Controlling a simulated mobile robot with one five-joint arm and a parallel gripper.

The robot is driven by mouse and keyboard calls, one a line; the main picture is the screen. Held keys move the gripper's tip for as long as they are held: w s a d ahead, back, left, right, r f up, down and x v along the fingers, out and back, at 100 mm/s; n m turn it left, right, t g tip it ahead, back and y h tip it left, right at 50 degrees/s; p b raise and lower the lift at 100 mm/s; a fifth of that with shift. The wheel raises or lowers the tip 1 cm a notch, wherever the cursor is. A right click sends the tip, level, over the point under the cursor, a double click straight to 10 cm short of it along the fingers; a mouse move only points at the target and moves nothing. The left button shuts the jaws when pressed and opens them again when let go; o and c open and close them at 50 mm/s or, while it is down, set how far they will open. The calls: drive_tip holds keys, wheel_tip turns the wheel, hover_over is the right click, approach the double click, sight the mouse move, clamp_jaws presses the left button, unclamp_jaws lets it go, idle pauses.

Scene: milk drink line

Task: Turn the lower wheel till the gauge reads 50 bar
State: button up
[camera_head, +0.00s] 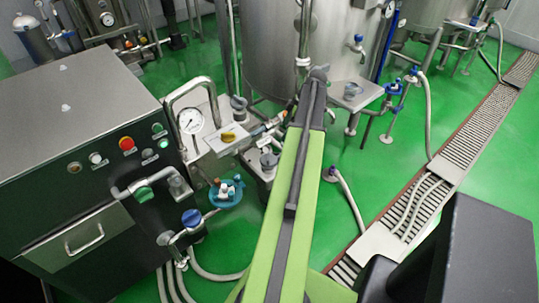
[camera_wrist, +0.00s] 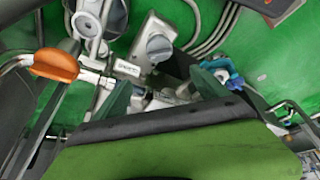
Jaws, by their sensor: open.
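A round white-faced pressure gauge (camera_head: 190,120) stands beside the grey cabinet in the head view. Its needle is too small to read. Below it are a round blue part with white and teal pieces (camera_head: 228,191) and a blue knob (camera_head: 191,217) on pipework; I cannot tell which is the lower wheel. A blue part (camera_wrist: 222,70) also shows in the wrist view, to the right of my gripper (camera_wrist: 162,92). My gripper's dark green fingers are apart, with grey fittings beyond them and nothing visibly held. In the head view my arm hides the gripper.
The grey cabinet (camera_head: 75,110) with coloured buttons stands on the left. A steel tank (camera_head: 270,45) is behind. An orange handle (camera_wrist: 54,65) and a grey knob (camera_wrist: 158,46) lie near my gripper in the wrist view. Hoses and a floor drain (camera_head: 465,140) cross the green floor.

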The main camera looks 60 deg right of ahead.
sight(269, 156)
drive_tip(key=b+x, duration=1.6)
drive_tip(key=x, duration=0.1)
drive_tip(key=shift+f, duration=0.3)
drive_tip(key=shift+w+r, duration=0.1)
drive_tip(key=c, duration=1.4)
drive_tip(key=shift+a, duration=0.1)
drive_tip(key=m, duration=0.2)
drive_tip(key=m+h, duration=0.1)
drive_tip(key=m, duration=0.1)
drive_tip(key=shift+a+t+h, duration=0.2)
drive_tip(key=shift+t+h, duration=0.1)
drive_tip(key=m+h, duration=0.1)
drive_tip(key=m, duration=0.3)
drive_tip(key=shift+h, duration=0.3)
drive_tip(key=shift+m, duration=0.5)
